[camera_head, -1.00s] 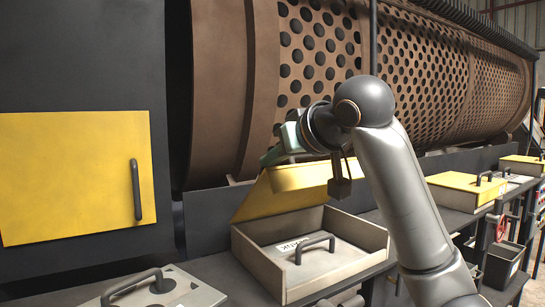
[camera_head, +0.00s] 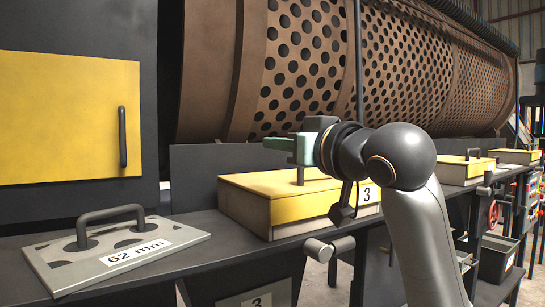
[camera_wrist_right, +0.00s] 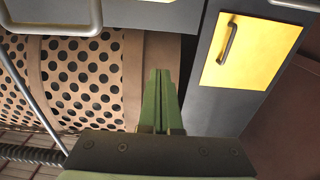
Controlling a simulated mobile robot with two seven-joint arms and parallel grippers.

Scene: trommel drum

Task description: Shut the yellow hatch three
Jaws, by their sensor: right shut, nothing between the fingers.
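The yellow hatch three (camera_head: 265,184) is the lid of a box on the dark bench in the head view. It lies flat on the box, with a "3" label (camera_head: 368,194) on the front. The lid's handle is partly hidden by my right arm. My right gripper (camera_head: 270,144) is above the lid, apart from it, its green fingers pointing left. In the right wrist view the fingers (camera_wrist_right: 158,75) are together with nothing between them. My left gripper is not in view.
A grey plate marked "62 mm" (camera_head: 120,258) with a handle lies on the bench at left. A yellow door (camera_head: 65,120) is on the dark cabinet. The perforated drum (camera_head: 300,60) stands behind. Other yellow-lidded boxes (camera_head: 465,168) are farther right.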

